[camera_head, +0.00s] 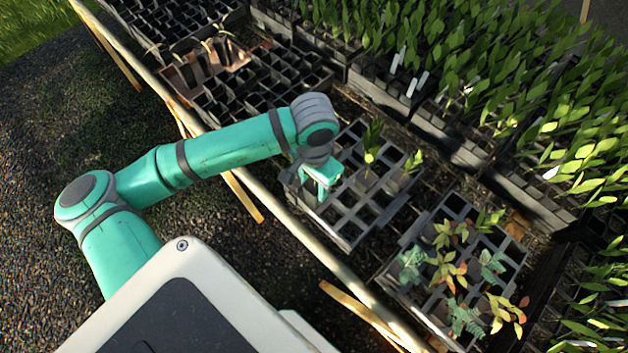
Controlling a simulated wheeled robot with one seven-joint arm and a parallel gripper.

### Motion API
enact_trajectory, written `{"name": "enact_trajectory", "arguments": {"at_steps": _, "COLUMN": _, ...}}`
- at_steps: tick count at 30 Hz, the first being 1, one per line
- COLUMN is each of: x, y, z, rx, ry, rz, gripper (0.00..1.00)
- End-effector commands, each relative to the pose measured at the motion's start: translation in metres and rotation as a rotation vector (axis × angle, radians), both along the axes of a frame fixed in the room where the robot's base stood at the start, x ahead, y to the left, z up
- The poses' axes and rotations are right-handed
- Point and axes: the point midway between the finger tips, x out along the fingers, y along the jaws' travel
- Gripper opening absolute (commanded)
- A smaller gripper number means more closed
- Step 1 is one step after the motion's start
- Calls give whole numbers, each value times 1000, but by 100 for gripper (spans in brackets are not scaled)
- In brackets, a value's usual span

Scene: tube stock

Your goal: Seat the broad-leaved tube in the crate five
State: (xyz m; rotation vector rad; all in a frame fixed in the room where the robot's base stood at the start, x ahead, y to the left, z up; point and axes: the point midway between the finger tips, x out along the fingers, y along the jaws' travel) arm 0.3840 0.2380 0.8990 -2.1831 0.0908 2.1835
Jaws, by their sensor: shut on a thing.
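My gripper (322,190) is low over the left part of a dark crate (345,238) with square cells. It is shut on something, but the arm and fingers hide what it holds. In that crate, right of my gripper, stand a tube with upright green leaves (372,138) and a second leafy tube (411,164). Most other cells there look empty. A second crate (408,300) at the lower right holds several mixed plants, reddish, blue-green and green. No crate number is readable, so I cannot tell which is crate five.
Dense rows of tall green tubes (450,60) fill crates along the upper right. A mostly empty crate (265,85) lies behind my arm, with a few brown plants at its left. A pale rail (305,238) edges the bench. Gravel (60,140) lies outside it.

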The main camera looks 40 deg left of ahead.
Motion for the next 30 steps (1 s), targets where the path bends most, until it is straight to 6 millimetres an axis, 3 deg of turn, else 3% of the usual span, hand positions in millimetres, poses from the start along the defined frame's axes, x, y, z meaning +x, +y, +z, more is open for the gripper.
{"name": "enact_trajectory", "arguments": {"at_steps": 30, "x": 0, "y": 0, "z": -35, "rx": 0, "ry": -1, "rz": 1, "gripper": 0}}
